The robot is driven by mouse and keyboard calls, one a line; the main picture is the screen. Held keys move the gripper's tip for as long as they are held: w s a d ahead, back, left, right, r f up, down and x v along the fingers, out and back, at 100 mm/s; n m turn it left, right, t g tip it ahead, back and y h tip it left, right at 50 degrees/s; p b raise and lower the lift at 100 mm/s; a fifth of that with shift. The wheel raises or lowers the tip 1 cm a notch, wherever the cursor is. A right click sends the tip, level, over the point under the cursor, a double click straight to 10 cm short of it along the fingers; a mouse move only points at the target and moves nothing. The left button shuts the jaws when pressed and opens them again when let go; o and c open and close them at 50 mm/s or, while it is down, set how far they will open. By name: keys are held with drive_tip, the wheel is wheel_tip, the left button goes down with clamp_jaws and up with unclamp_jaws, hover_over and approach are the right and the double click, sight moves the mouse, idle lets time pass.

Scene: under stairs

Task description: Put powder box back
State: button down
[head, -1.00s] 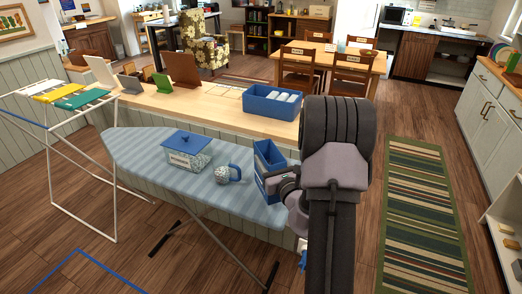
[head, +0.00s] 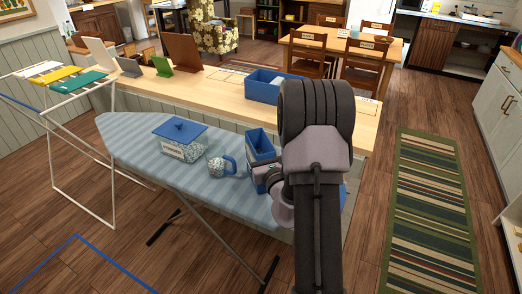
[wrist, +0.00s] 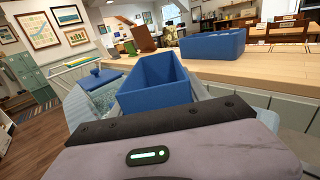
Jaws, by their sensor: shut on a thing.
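A tall blue open-topped box (head: 261,146), taken to be the powder box, is at the right part of the ironing board (head: 140,132). My gripper (head: 268,180) is shut on it from the near right side; the fingertips are mostly hidden by my arm. In the wrist view the blue box (wrist: 155,85) stands upright just beyond my gripper, its open top showing. Its base is hidden, so I cannot tell whether it touches the board.
A patterned blue-and-white mug-like item (head: 221,167) stands close left of the held box. Behind the board is a wooden counter (head: 205,85) with a blue bin (head: 262,86) and several upright boards. A drying rack (head: 55,100) stands left; a striped rug (head: 430,210) lies right.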

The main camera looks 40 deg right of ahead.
drive_tip(key=shift+f, duration=0.1)
drive_tip(key=c, duration=0.5)
unclamp_jaws()
drive_tip(key=shift+d, duration=0.1)
drive_tip(key=p+v, duration=0.7)
drive_tip(key=v, duration=0.5)
drive_tip(key=shift+p, duration=0.3)
